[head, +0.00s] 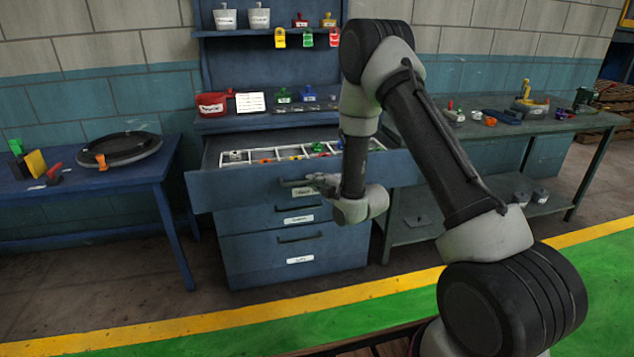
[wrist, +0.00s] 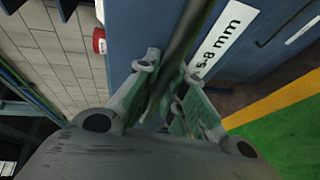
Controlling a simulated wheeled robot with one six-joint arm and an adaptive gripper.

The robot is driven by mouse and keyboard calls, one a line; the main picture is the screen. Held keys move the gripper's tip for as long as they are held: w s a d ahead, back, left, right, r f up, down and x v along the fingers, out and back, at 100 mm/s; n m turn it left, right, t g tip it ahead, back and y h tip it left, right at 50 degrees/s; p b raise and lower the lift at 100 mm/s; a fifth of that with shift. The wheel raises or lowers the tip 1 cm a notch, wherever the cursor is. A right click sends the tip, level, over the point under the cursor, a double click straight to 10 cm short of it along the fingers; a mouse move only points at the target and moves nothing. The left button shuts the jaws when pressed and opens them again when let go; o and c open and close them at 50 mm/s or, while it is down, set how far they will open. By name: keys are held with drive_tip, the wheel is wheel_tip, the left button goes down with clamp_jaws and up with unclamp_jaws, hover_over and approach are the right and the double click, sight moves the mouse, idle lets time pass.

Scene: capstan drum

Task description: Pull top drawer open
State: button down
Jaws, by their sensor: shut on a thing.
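The top drawer (head: 235,187) of the blue cabinet stands pulled out, and its inside shows white dividers with small coloured items. Its dark bar handle (head: 296,182) is on the front panel, above a white label. My gripper (head: 318,183) is at the right part of this handle. In the wrist view, my gripper (wrist: 168,95) has its fingers shut around the dark handle bar (wrist: 185,45), with a label ending in "8 mm" (wrist: 226,42) beside it. The fingers and arm hide part of the handle and of the drawer front.
Two lower drawers (head: 300,245) are shut. A blue table (head: 90,190) with a round black tray (head: 120,149) stands at left. A workbench (head: 530,128) with tools stands at right. A red bin (head: 211,104) sits on the cabinet top. Floor in front is clear.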

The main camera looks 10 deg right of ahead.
drive_tip(key=c, duration=1.8)
unclamp_jaws()
drive_tip(key=shift+o, duration=0.2)
drive_tip(key=v, duration=1.2)
